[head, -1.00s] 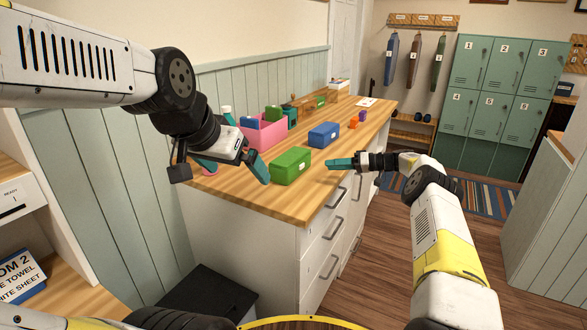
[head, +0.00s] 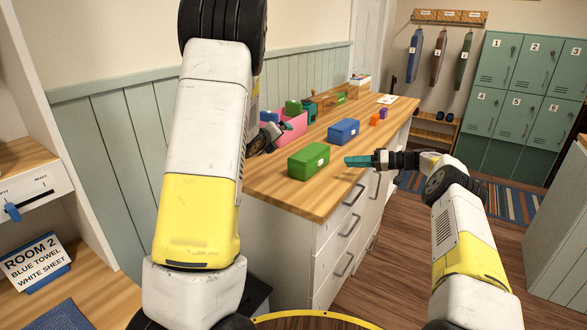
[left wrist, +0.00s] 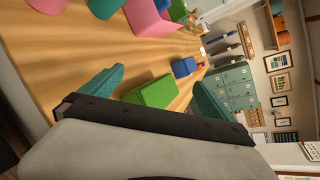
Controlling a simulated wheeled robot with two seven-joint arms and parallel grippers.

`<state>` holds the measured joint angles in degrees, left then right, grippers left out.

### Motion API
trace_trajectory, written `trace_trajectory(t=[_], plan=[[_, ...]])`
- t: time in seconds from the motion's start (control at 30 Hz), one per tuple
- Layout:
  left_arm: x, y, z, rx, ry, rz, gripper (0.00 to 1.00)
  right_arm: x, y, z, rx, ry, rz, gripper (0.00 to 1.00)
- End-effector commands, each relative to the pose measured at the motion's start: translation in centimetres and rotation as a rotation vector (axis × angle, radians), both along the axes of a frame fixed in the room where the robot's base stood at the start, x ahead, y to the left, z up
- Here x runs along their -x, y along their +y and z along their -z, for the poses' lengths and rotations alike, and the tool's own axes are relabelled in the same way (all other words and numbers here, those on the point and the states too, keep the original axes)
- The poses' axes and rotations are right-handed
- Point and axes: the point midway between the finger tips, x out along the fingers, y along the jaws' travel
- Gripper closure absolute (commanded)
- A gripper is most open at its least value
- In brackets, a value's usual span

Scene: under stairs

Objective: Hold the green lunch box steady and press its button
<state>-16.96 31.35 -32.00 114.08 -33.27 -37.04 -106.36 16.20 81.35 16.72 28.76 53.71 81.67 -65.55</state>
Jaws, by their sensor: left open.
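The green lunch box (head: 308,161) sits closed on the wooden counter, near its front edge. A small white patch shows on its side; I cannot tell whether it is the button. My left gripper (head: 272,134) is behind and left of the box, apart from it and partly hidden by my left arm. In the left wrist view its open teal fingers (left wrist: 157,92) frame the green lunch box (left wrist: 153,94), which lies beyond them. My right gripper (head: 358,161) is just right of the box with a gap between; its fingers overlap, so I cannot tell its opening.
A blue box (head: 343,131) stands behind the green one. A pink bin (head: 293,124) with items in it is at the back left by the panelled wall. Small orange (head: 375,120) and purple (head: 383,113) blocks stand farther along. The counter's near end is clear.

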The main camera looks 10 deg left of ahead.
Motion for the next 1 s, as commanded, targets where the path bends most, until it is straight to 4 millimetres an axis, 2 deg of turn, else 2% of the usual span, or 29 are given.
trace_trajectory(t=[0.03,0.2,0.33,0.47,0.67,1.0], plan=[[-0.9,-0.8,1.7,-0.098,-0.020,0.073,0.00,0.0,0.0,0.0,0.000,0.000,0.000,0.64],[-2.6,-3.7,5.7,-0.407,-0.126,0.328,0.00,0.0,0.0,0.0,0.000,0.000,0.000,0.64],[-3.0,-5.7,8.2,-0.570,-0.196,0.481,0.00,0.0,0.0,0.0,0.000,0.000,0.000,0.64],[-2.4,-6.0,10.5,-0.680,-0.207,0.578,0.00,0.0,0.0,0.0,0.000,0.000,0.000,0.64],[-2.9,-6.4,11.9,-0.730,-0.211,0.624,0.00,0.0,0.0,0.0,0.000,0.000,0.000,0.64],[-7.0,-8.4,13.8,-0.727,-0.210,0.620,0.00,0.0,0.0,0.0,0.000,0.000,0.000,0.64]])
